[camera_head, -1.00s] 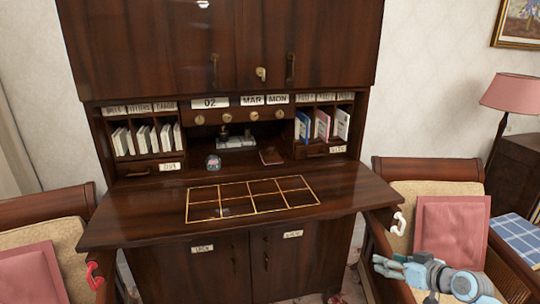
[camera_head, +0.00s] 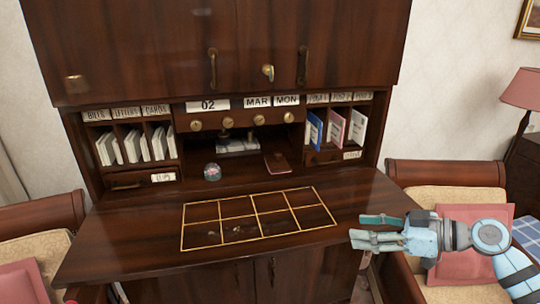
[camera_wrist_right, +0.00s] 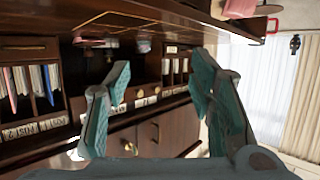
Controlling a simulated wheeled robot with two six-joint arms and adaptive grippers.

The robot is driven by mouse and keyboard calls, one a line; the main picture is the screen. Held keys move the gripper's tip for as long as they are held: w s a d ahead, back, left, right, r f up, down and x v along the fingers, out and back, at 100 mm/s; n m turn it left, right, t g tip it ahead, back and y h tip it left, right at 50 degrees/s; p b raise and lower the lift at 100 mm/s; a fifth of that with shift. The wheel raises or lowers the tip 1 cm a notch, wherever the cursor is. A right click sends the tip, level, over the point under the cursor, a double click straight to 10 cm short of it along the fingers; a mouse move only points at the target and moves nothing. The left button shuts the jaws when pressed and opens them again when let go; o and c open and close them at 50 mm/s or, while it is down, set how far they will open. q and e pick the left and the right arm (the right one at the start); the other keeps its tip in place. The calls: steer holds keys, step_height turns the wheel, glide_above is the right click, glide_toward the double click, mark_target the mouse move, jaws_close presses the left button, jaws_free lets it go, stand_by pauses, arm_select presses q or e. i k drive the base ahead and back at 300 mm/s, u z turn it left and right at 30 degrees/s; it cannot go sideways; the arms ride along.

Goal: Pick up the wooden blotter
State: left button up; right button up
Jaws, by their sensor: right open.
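I cannot clearly pick out the wooden blotter. In the head view, a small red-brown flat item (camera_head: 277,163) lies at the right of the desk's open middle niche, and a pale stand with dark parts (camera_head: 238,146) sits deeper inside. Either may be or hide the blotter; they are too small to tell. My right gripper (camera_head: 372,230) is open and empty beside the desk's right front edge, well short of the niche. The right wrist view shows its two teal fingers (camera_wrist_right: 160,100) apart with nothing between them. My left gripper is not in view.
The desk top (camera_head: 130,222) is mostly clear, with a gold grid (camera_head: 258,217) on it. A glass globe (camera_head: 212,172) stands at the niche's front left. Compartments with cards and envelopes flank the niche. Chairs (camera_head: 430,172) stand at both sides; cupboard doors hang above.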

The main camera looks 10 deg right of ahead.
mark_target(276, 163)
steer(key=i, duration=1.25)
steer(key=u, duration=0.25)
